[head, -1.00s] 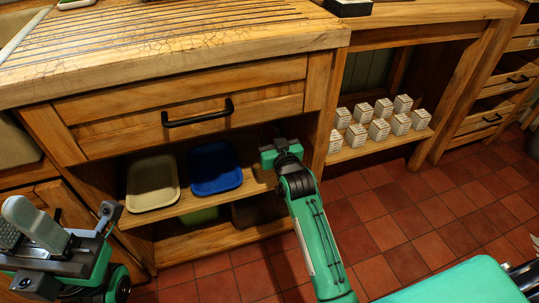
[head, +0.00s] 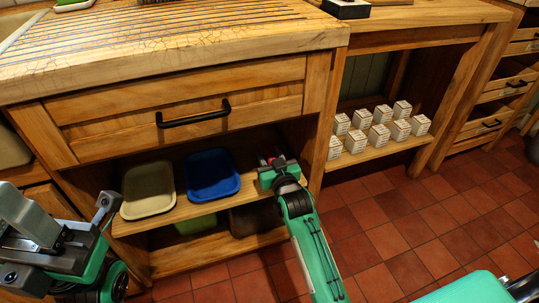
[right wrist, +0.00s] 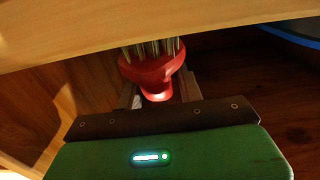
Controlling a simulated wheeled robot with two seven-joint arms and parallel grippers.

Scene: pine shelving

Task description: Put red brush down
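The red brush (right wrist: 153,68) shows in the right wrist view between the fingers of my right gripper (right wrist: 160,92), with its pale bristles pointing away. The fingers sit close on both sides of its handle, and the gripper looks shut on it. In the head view a little of the red brush (head: 264,161) shows past my right gripper (head: 278,168), at the right end of the upper shelf (head: 180,214) under the drawer. I cannot tell whether the brush touches the shelf. My left gripper (head: 68,222) is at the lower left, empty, with its fingers apart.
A blue tray (head: 212,175) and a beige tray (head: 148,190) stand on the shelf left of my right gripper. The drawer front (head: 195,105) overhangs the shelf. Several small white boxes (head: 380,133) stand on the neighbouring shelf. A shelf post (head: 316,150) stands close on the right.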

